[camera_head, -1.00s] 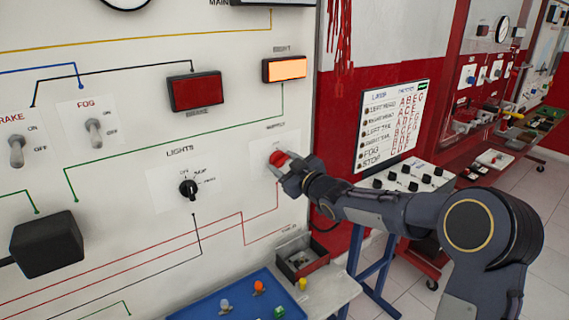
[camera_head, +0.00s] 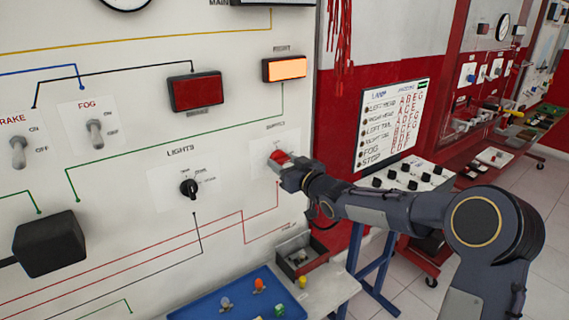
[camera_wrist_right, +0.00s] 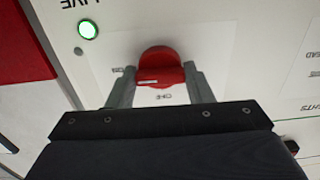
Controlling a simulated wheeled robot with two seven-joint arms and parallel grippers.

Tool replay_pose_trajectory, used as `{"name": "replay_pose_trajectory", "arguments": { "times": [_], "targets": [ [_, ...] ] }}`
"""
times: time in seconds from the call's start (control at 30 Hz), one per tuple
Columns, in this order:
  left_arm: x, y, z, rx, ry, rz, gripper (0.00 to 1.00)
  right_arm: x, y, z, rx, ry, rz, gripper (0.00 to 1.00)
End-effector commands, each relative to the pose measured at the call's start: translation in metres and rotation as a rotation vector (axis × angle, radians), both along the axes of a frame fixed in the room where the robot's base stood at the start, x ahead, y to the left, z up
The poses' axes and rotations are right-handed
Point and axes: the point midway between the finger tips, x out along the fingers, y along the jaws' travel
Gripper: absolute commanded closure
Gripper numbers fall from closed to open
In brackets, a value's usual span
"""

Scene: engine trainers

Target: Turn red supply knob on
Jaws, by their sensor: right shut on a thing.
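The red supply knob (camera_head: 279,157) sits on the white panel, on the small plate under the "SUPPLY" label. My right gripper (camera_head: 284,162) reaches it from the right and is shut on the knob. In the right wrist view the red knob (camera_wrist_right: 160,66) shows between the two grey fingers of the gripper (camera_wrist_right: 161,78), one on each side. A white mark shows on the knob's lower left part. A green light (camera_wrist_right: 88,29) glows near the plate in that view. My left gripper is not in view.
The black lights knob (camera_head: 189,188) is left of the supply knob. The lit right lamp (camera_head: 285,68) and the dark red brake lamp (camera_head: 196,91) are above. A blue tray (camera_head: 205,308) and a small open box (camera_head: 301,256) are below.

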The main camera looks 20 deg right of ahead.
Motion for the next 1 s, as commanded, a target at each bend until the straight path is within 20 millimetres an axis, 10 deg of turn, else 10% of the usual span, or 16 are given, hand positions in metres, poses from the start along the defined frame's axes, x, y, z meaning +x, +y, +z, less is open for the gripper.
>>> {"name": "replay_pose_trajectory", "arguments": {
  "times": [0.2,0.23,0.4,0.73,1.0],
  "targets": [
    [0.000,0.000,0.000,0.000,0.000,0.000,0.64,0.000,0.000,-0.001,0.004,0.005,-0.001,0.76],
    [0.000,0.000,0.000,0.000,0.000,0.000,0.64,0.000,0.000,-0.001,0.004,0.005,-0.001,0.52],
    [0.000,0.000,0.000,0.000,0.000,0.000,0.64,0.000,0.000,-0.001,0.003,0.003,0.000,0.32],
    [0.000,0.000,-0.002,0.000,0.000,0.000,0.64,-0.004,-0.002,-0.001,0.001,0.000,-0.001,0.32],
    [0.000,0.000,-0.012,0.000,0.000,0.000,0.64,-0.044,-0.017,-0.002,0.000,0.001,-0.003,0.32]
  ]
}}
